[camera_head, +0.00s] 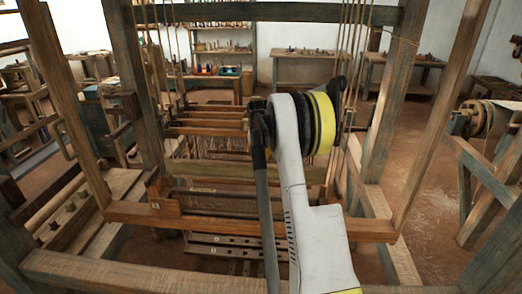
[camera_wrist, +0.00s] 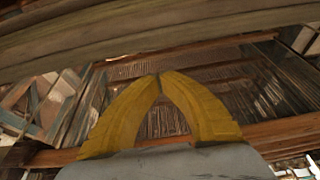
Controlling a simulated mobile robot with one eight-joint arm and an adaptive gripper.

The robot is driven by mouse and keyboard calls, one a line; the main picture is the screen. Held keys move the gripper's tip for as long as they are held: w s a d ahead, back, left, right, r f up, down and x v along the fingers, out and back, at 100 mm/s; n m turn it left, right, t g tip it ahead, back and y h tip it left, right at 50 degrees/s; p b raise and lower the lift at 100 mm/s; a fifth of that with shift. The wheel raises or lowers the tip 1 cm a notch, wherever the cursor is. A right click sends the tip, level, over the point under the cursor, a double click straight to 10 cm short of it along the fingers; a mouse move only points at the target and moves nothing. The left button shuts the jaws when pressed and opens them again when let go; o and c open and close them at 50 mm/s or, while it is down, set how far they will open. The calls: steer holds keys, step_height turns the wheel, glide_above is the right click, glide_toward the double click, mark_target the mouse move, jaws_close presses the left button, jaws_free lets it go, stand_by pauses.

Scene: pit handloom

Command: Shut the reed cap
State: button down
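I cannot tell for certain which bar is the reed cap. In the head view, a reddish wooden crossbar (camera_head: 245,226) spans the front of the loom, with a small wooden block at its left end. A paler horizontal bar (camera_head: 235,171) lies behind it, partly hidden by my arm. In the wrist view, my gripper (camera_wrist: 159,76) has its two yellow fingers arched together, tips meeting, with nothing between them. A thick grey-brown beam (camera_wrist: 130,36) crosses above the fingertips. A reddish beam (camera_wrist: 285,131) passes behind the fingers. In the head view my gripper is hidden behind my arm.
Loom posts (camera_head: 395,90) stand left and right of my arm, and cords hang from the top beam (camera_head: 270,12). A front beam (camera_head: 140,273) runs low across the loom. A cloth roll (camera_head: 485,119) is on a frame at right. Clear floor (camera_head: 435,180) shows at right.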

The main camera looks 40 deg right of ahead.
mark_target(244, 171)
steer(key=shift+s+a+r, duration=0.2)
steer(key=shift+s+a, duration=0.4)
steer(key=shift+a, duration=0.1)
steer(key=shift+s+a+r, duration=0.2)
steer(key=shift+s+a, duration=0.35)
steer(key=shift+a, duration=0.1)
steer(key=shift+r, duration=0.1)
steer(key=shift+a, duration=0.1)
steer(key=shift+s+a+r+h+b, duration=0.15)
steer(key=shift+s+a+h+b, duration=0.05)
steer(key=shift+h+b, duration=0.1)
steer(key=shift+t, duration=0.4)
